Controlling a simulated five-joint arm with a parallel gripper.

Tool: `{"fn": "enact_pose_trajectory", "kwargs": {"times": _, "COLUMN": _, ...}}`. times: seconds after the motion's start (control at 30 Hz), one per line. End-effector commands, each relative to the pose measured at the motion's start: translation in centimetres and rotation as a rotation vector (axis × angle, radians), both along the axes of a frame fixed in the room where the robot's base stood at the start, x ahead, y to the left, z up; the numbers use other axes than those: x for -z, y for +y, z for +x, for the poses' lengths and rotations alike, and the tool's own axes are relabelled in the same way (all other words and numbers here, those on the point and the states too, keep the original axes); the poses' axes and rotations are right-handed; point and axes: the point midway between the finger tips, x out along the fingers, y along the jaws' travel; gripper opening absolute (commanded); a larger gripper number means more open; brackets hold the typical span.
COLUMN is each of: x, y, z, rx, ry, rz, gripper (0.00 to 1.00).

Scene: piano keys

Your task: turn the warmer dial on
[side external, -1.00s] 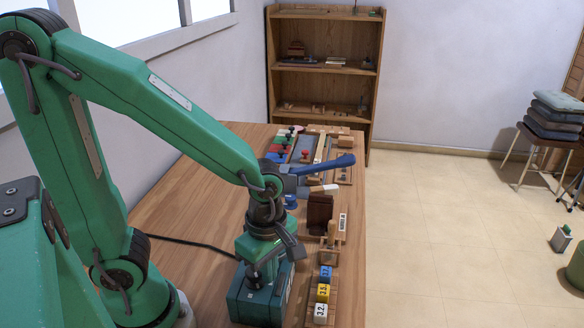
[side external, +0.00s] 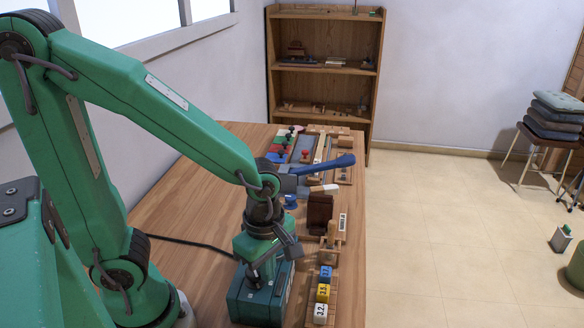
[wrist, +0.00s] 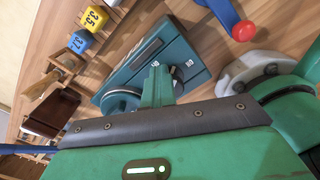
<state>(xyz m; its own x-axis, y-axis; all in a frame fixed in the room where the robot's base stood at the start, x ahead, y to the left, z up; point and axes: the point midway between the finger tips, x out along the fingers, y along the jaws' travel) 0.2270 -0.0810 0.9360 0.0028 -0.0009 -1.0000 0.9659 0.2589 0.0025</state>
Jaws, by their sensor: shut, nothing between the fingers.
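The warmer, a teal box (side external: 240,305), stands on the table near its front, below my gripper. In the wrist view the teal box (wrist: 185,52) fills the middle, with small white markings on it close to the fingertips. In the side view my gripper (side external: 254,280) points down at the box; contact is unclear.
A rack of blue, yellow and white numbered blocks (side external: 323,290) stands right of the box. A dark brown block (side external: 320,208) and a blue lever (side external: 330,165) lie farther back. A black cable (side external: 190,243) crosses the table, whose left part is clear.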

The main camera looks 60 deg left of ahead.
Motion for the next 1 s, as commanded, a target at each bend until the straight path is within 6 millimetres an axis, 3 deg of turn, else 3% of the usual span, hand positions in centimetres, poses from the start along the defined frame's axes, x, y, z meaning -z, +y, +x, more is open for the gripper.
{"fn": "enact_pose_trajectory", "kwargs": {"times": 1.0, "x": 0.2, "y": -0.6, "z": -1.4, "rx": 0.001, "ry": 0.009, "rz": 0.004, "gripper": 0.0}}
